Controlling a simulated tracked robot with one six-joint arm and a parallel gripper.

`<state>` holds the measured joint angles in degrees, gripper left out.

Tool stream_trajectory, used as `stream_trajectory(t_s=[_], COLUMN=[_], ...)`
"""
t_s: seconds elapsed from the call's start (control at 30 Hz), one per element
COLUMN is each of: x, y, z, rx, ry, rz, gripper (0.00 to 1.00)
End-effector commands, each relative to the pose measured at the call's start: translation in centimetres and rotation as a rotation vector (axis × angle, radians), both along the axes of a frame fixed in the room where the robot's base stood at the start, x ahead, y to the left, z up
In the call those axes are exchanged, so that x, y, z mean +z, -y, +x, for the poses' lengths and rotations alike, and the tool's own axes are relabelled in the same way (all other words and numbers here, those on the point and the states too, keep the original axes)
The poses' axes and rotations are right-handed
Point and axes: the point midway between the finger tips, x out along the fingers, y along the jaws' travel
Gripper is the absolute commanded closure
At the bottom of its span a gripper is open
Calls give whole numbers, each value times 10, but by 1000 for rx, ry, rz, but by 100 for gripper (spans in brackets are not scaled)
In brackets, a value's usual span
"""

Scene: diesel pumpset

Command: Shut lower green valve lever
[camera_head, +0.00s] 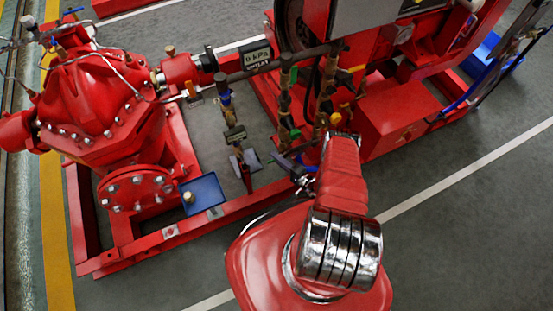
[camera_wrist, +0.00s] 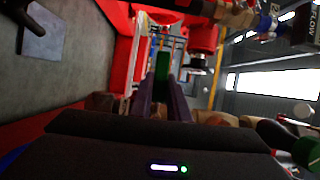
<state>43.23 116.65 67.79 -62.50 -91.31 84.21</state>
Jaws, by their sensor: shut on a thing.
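In the wrist view, my gripper (camera_wrist: 161,88) is shut on a green valve lever (camera_wrist: 161,70), which stands between its two purple-grey fingers. In the head view, my gripper (camera_head: 298,168) is small and dark beside my red arm, just below the lower green valve lever (camera_head: 295,134). Its fingertips and their contact with the lever are hard to make out there. An upper green lever (camera_head: 294,75) sits higher on the same pipework.
A second green handle (camera_wrist: 308,152) is close at the right edge of the wrist view. Yellow levers (camera_head: 335,118) and brass pipes crowd the valve area. A red pump (camera_head: 105,100) stands left, and the red base frame rail (camera_head: 240,204) runs in front. Grey floor is open at right.

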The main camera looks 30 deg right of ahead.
Motion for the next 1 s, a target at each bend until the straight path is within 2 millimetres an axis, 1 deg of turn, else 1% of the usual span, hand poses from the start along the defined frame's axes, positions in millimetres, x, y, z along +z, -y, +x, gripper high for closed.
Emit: stream_trajectory(t_s=[0.03, 0.13, 0.17, 0.4, 0.77, 0.87, 1.0], x=[-1, -1, -1, -1, 0, 0, 0], y=[4, 4, 4, 2, 2, 4, 8], z=[-1, -1, -1, -1, -3, -8, -21], rx=[-10, -11, -11, -6, -3, -4, -5], ry=[-4, -4, -4, -2, -1, -1, -1], rz=[0, 1, 1, 0, 0, 1, 2], gripper=[100, 100, 83, 66, 66, 66, 66])
